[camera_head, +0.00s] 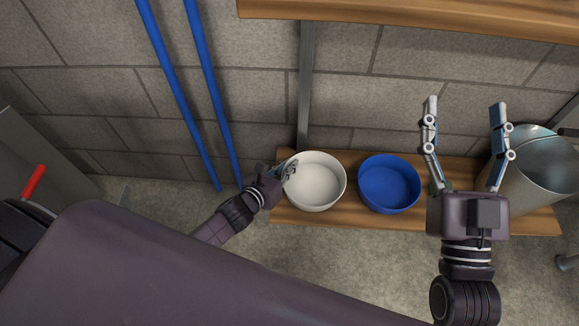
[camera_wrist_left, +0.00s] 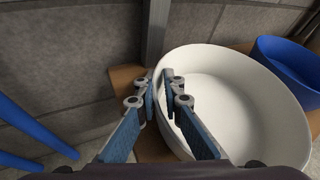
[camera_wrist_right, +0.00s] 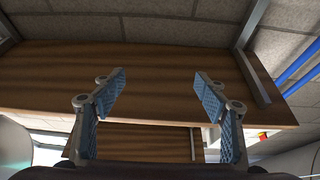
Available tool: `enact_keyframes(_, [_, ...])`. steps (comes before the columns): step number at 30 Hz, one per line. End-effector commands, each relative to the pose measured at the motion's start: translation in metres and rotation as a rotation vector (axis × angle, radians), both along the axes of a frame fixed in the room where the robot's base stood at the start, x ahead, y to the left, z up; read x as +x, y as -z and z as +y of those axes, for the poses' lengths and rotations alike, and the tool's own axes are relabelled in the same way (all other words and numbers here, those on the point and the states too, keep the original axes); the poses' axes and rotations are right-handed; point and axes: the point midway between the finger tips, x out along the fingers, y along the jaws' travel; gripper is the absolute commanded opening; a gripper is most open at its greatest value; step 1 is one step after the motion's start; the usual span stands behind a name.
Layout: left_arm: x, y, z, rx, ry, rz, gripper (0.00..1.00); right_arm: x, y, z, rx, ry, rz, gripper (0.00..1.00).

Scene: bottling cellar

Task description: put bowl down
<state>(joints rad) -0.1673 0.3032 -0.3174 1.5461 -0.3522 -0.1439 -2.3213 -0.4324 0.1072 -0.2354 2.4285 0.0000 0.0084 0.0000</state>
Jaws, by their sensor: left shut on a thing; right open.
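A white bowl (camera_head: 316,184) is at the left end of the low wooden shelf (camera_head: 290,217), upright. My left gripper (camera_head: 287,171) is shut on the bowl's left rim. In the left wrist view the white bowl (camera_wrist_left: 237,100) has its wall between the two fingers of my left gripper (camera_wrist_left: 164,88). Whether the bowl's base touches the shelf cannot be told. A blue bowl (camera_head: 389,185) stands just right of the white one; it also shows in the left wrist view (camera_wrist_left: 285,65). My right gripper (camera_head: 466,125) is open and empty, above the right part of the shelf.
A metal bucket (camera_head: 535,175) stands at the shelf's right end. An upper wooden shelf (camera_head: 420,14) runs above; it also shows in the right wrist view (camera_wrist_right: 130,75). Blue pipes (camera_head: 205,90) run along the wall at left. A metal upright (camera_head: 305,85) rises behind the white bowl.

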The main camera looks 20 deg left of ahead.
Motion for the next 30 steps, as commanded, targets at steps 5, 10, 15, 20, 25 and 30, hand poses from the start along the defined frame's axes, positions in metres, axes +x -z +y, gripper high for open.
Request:
enact_keyframes(5, [0.0006,0.0007,-0.0001,-0.001,0.001,-0.002,0.00,-0.0022,-0.0052,0.0001,0.007,-0.001,-0.024,0.67])
enact_keyframes(10, [0.0005,0.0008,-0.0001,-0.001,0.001,-0.002,0.00,-0.0022,-0.0049,0.0000,0.007,-0.001,-0.023,0.67])
enact_keyframes(15, [0.0003,0.0025,0.0000,0.000,0.000,-0.001,0.10,-0.0041,-0.0089,0.0000,0.012,-0.002,-0.042,0.67])
enact_keyframes(20, [0.0002,0.0023,-0.0001,0.000,0.000,-0.001,0.25,-0.0040,-0.0085,0.0002,0.012,-0.003,-0.040,0.67])
enact_keyframes(25, [0.0002,0.0023,0.0000,0.001,0.000,0.000,0.25,-0.0038,-0.0083,0.0003,0.011,-0.003,-0.039,0.67])
enact_keyframes(30, [0.0002,0.0006,0.0001,0.001,0.000,-0.001,0.25,-0.0030,-0.0079,0.0004,0.010,-0.003,-0.033,0.67])
